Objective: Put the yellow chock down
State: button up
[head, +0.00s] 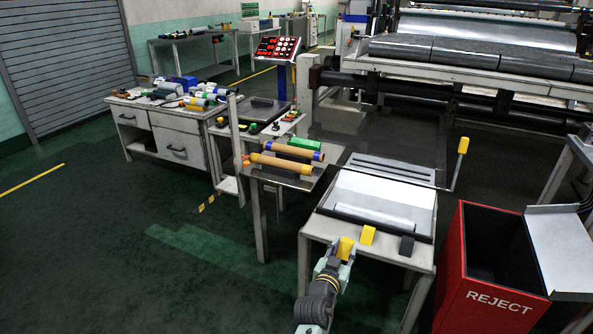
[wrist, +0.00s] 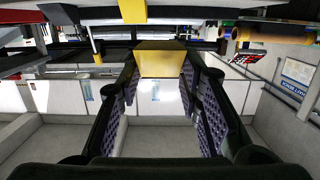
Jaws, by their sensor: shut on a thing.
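A yellow chock (head: 345,247) is between the fingers of my gripper (head: 337,259) at the front left edge of the white-topped table. In the wrist view the yellow chock (wrist: 162,58) sits between the tips of both fingers, and my gripper (wrist: 160,72) is shut on it. I cannot tell whether the held chock touches the table. A second yellow chock (head: 367,235) stands on the front edge of the table, just right of the held one. A dark chock (head: 407,246) stands further right on the same edge.
A red reject bin (head: 455,265) stands close on the right. A rack with brown rolls (head: 283,166) is to the left. The green floor at left is clear.

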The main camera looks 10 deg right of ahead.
jog(key=a+f+n+y, duration=0.1)
jog(key=a+f, duration=0.3)
jog(key=a+f+n+t+y, duration=0.1)
jog(key=a+f+y, duration=0.1)
jog(key=a+f, duration=0.1)
jog(key=a+f+n+y+b, duration=0.1)
jog(key=a+f, duration=0.3)
jog(key=f, duration=0.1)
jog(key=shift+s+a+f+t+y, duration=0.1)
jog(key=shift+s+a+t+y, duration=0.2)
jog(key=shift+a+t, duration=0.1)
jog(key=s+a+f+n+y, duration=0.3)
jog(key=a+f, duration=0.5)
jog(key=a, duration=0.3)
jog(key=shift+s+a+f+t+y, duration=0.2)
jog(key=shift+s+f+t+y, duration=0.15)
jog(key=shift+s+y, duration=0.4)
jog(key=shift+s+a+f+n, duration=0.15)
jog(key=shift+s+f, duration=0.1)
jog(key=shift+f, duration=0.4)
jog(key=shift+s+a+f+n, duration=0.15)
jog(key=shift+s+f, duration=0.1)
jog(key=shift+f, duration=0.35)
jog(key=shift+a, duration=0.1)
